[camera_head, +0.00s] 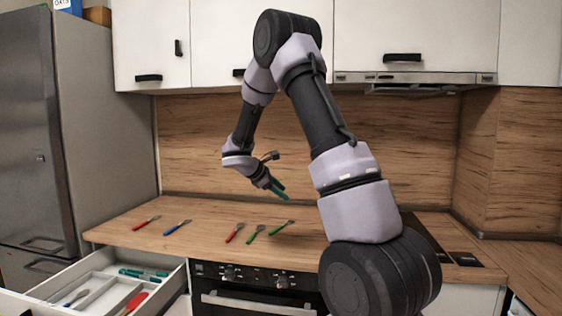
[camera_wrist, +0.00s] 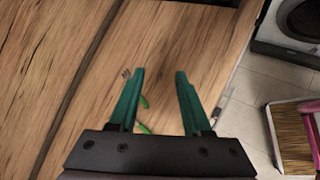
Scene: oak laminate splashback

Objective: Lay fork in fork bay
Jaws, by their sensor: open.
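Several utensils with coloured handles lie spread on the wooden counter (camera_head: 205,214): a red one (camera_head: 146,222), a blue one (camera_head: 177,227), a second red one (camera_head: 235,233), a green one (camera_head: 255,234) and another green one (camera_head: 282,227). In the head view they are too small to tell which are forks. In the wrist view a small pronged metal tip (camera_wrist: 126,73) shows beside my left finger, with bits of green handle (camera_wrist: 145,103) lower down. My gripper (camera_head: 279,190) is open and empty above the counter; its teal fingers also show in the wrist view (camera_wrist: 160,72).
An open drawer (camera_head: 172,287) at lower left holds a divided white tray with green, blue and red-handled utensils; I cannot tell which bay is for forks. The oven (camera_head: 255,297) is below the counter. In the wrist view, a pink-edged object (camera_wrist: 272,135) stands on the tiled floor.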

